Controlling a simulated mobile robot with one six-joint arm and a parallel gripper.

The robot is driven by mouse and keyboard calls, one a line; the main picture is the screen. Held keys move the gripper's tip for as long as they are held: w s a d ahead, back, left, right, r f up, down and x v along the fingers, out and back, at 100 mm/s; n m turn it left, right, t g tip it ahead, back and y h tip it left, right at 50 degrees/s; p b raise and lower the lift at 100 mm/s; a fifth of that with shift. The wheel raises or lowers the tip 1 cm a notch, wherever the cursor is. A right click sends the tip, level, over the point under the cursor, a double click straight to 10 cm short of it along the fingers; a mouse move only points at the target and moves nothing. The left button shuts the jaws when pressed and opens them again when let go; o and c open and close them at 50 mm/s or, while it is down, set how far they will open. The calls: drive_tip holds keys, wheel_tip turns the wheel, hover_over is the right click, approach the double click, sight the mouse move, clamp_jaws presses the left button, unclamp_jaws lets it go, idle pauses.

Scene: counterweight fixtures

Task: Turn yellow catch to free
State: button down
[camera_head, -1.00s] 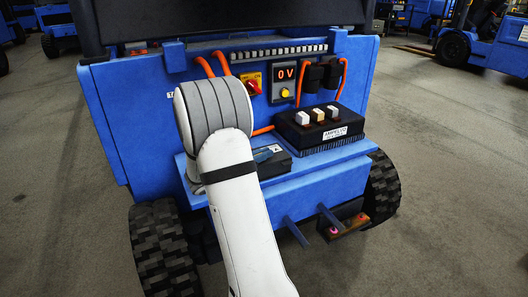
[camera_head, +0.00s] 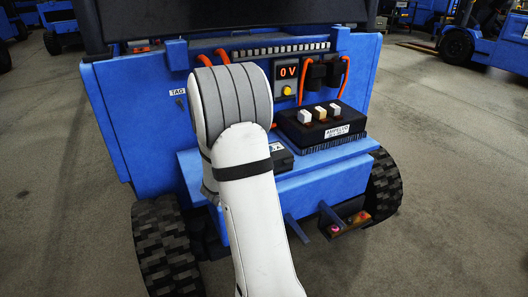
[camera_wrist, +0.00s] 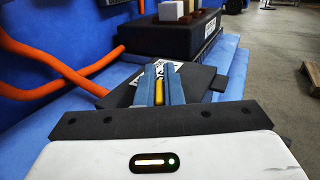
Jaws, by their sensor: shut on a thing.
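The yellow catch (camera_wrist: 159,92) shows in the wrist view as a narrow yellow strip between my fingers. My gripper (camera_wrist: 159,80) is shut on it, with one blue-grey finger on each side. A flat dark box (camera_wrist: 198,82) with a white label lies just beyond and around the fingertips. Most of the catch is hidden by the fingers, so I cannot tell its turn angle. In the head view my arm hides the gripper and the catch; only part of the dark box (camera_head: 283,160) shows.
A black block (camera_head: 322,125) with several pale and tan knobs stands right on the blue ledge (camera_head: 325,180). Orange cables (camera_wrist: 60,88) run close left of my gripper.

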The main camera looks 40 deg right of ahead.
drive_tip(key=shift+f, duration=0.15)
drive_tip(key=c, duration=1.6)
unclamp_jaws()
drive_tip(key=shift+o, duration=0.2)
drive_tip(key=p+v, duration=0.2)
drive_tip(key=v, duration=0.4)
drive_tip(key=shift+s+a, duration=0.1)
drive_tip(key=shift+a, duration=0.3)
drive_tip(key=shift+s+a, duration=0.2)
drive_tip(key=shift+a, duration=0.3)
